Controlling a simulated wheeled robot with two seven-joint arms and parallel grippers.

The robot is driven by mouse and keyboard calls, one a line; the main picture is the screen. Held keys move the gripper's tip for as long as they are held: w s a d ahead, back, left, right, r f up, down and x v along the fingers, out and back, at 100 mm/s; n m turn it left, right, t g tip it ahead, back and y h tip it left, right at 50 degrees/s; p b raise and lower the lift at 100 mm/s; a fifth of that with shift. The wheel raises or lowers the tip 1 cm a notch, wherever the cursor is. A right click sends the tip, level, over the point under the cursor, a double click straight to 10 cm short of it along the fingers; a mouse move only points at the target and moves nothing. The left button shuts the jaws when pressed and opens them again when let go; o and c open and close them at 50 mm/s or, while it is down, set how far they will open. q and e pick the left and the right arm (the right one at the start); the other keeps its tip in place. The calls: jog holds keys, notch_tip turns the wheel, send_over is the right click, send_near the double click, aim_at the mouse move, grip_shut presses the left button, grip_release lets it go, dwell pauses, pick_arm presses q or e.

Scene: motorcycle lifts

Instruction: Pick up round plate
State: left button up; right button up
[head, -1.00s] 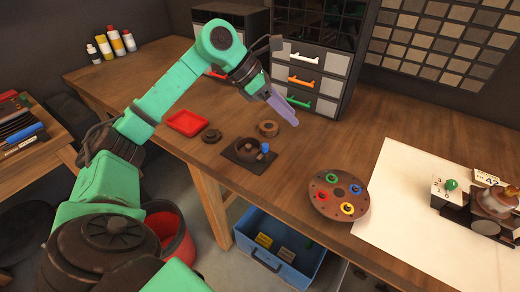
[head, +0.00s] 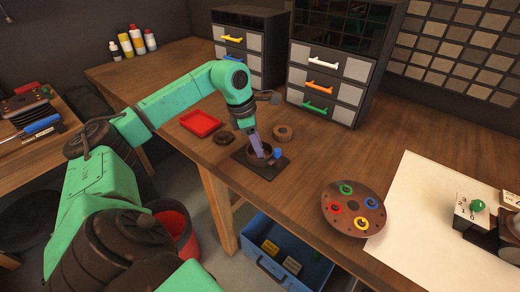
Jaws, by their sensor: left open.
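A round brown plate (head: 353,225) lies flat on the wooden bench at the right, with colored rings in green, blue, red and yellow on it. My left gripper (head: 258,152) is open, its pale purple fingers pointing down at a dark square fixture (head: 247,166) with a round part and a blue knob (head: 277,153). The fingertips are over the fixture's round part; I cannot tell if they touch it. The gripper is well to the left of the plate and apart from it. My right gripper is not in view.
A red tray (head: 200,123), a dark disc (head: 224,137) and a brown ring (head: 283,132) lie near the fixture. Drawer cabinets (head: 326,84) stand behind. A white sheet (head: 412,220) lies right of the plate. A blue crate (head: 287,256) is below the bench edge.

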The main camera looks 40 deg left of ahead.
pick_arm(q)
jog(key=shift+w+f, duration=0.1)
jog(key=shift+f, duration=0.15)
grip_shut()
jog(key=shift+r, duration=0.1)
